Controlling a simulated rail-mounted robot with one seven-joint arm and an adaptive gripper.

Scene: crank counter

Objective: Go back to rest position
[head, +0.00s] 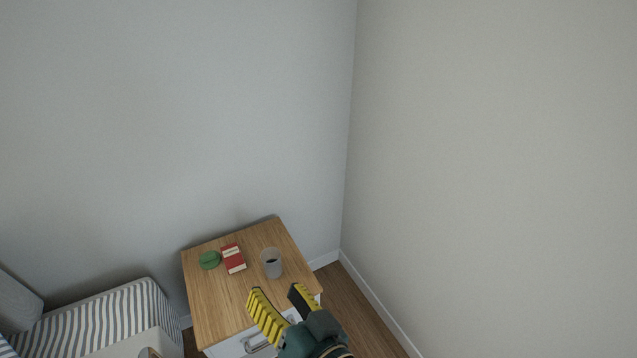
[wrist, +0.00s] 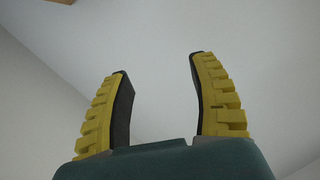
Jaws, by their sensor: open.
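My gripper (head: 280,299) has yellow ridged fingers with dark inner pads and shows at the lower middle of the head view, over the front edge of a wooden-topped nightstand (head: 215,306). Its fingers are apart with nothing between them.
On the nightstand are a green round object (head: 209,260), a red and white box (head: 233,258) and a grey cup (head: 272,263). A drawer handle (head: 257,346) shows at its front. A striped bed (head: 105,318) stands at the left. Walls close the back and right.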

